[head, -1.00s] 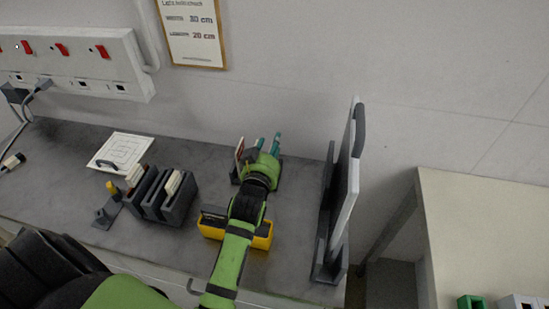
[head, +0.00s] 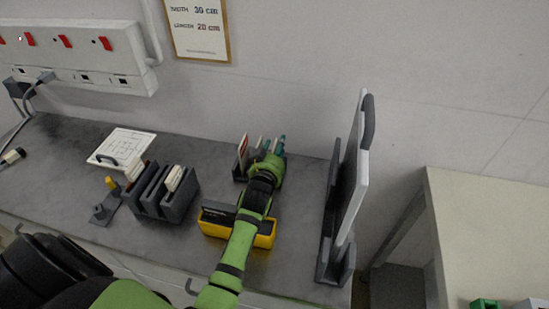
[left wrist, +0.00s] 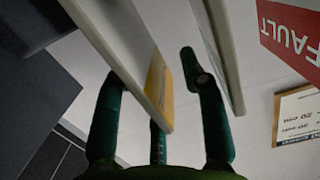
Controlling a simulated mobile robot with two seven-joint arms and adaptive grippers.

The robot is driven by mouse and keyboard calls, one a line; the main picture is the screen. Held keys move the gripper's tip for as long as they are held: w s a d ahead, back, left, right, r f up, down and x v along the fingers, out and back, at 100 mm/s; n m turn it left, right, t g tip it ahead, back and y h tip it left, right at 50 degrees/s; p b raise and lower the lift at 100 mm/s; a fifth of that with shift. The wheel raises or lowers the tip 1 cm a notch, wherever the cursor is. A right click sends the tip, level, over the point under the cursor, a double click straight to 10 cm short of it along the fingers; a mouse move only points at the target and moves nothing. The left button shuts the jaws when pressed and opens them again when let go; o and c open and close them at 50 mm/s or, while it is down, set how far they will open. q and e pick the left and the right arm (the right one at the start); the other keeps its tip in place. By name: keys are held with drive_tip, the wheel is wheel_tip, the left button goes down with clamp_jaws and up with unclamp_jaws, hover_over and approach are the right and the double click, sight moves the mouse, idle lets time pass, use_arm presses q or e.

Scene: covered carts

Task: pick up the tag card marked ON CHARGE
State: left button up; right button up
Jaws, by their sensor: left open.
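My left gripper (head: 274,152) is open at the dark card rack (head: 240,172) at the back of the bench. In the left wrist view its teal fingers (left wrist: 152,75) stand on either side of a pale card (left wrist: 128,50) with a yellow-orange patch; no grip shows. No lettering is readable on this card, so I cannot tell if it is the ON CHARGE card. A second pale card (left wrist: 218,45) stands to the right, beyond the right finger. A red card marked FAULT (left wrist: 288,35) is at the far right; a red and white card (head: 243,147) shows in the head view.
A yellow bin (head: 262,240) with dark contents stands in front of the rack, under my left arm. Dark holders (head: 178,205) and a white panel (head: 122,146) are to the left. A tall upright board (head: 352,185) in a stand bounds the right side.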

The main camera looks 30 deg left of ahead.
use_arm(q)
drive_tip(key=shift+x, duration=0.9)
clamp_jaws()
drive_tip(key=shift+r, duration=0.1)
